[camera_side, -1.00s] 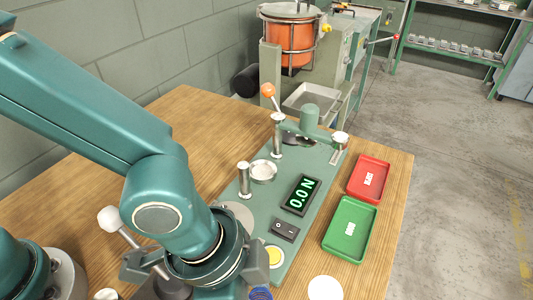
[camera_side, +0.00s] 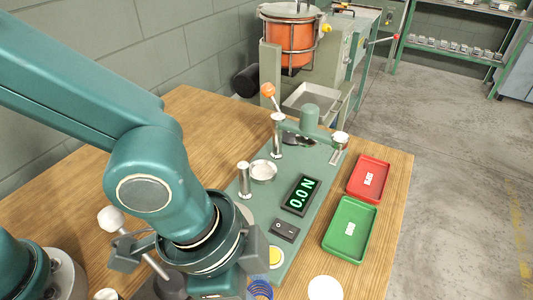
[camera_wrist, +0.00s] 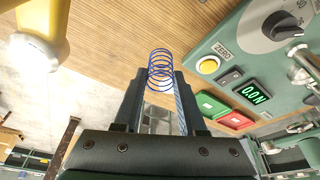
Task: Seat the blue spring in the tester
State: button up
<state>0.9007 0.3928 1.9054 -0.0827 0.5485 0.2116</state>
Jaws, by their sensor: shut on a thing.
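The blue spring (camera_wrist: 160,68) is an open wire coil held between the two fingers of my gripper (camera_wrist: 162,85) in the wrist view. In the side view the spring (camera_side: 260,289) shows at the bottom edge, below my wrist, and the fingertips are hidden there. The tester (camera_side: 268,215) is a long green plate on the bench. It carries a display reading 0.0 N (camera_side: 301,195), a round metal cup (camera_side: 263,171), a post (camera_side: 244,180) and an orange-knobbed lever (camera_side: 268,90). The spring is apart from the cup, near the plate's front end.
A red tray (camera_side: 354,190) and a green tray (camera_side: 336,257) lie right of the tester. A white disc (camera_side: 325,289) lies in front of them. A white-knobbed lever (camera_side: 110,219) stands left of my wrist. Bare wooden bench (camera_side: 190,115) lies behind left.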

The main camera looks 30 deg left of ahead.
jog(key=shift+s+a, duration=0.1)
jog(key=shift+r, duration=0.3)
jog(key=w+a+r+n, duration=0.2)
jog(key=w+r, duration=0.1)
jog(key=w, duration=0.5)
jog(key=w+a+r+n, duration=0.1)
jog(key=w+a+r, duration=0.15)
jog(key=w, duration=0.55)
jog(key=w+a+n+t+y, duration=0.1)
jog(key=w+a+n, duration=0.2)
jog(key=w+a, duration=0.45)
jog(key=shift+s+a+f, duration=0.1)
jog(key=shift+a+f, duration=0.1)
jog(key=shift+f, duration=1.3)
jog(key=shift+s+a+f, duration=0.1)
jog(key=shift+a+f, duration=0.05)
jog(key=shift+f, duration=1.3)
jog(key=shift+f, duration=0.65)
jog(key=o, duration=1.2)
jog(key=shift+c, duration=0.2)
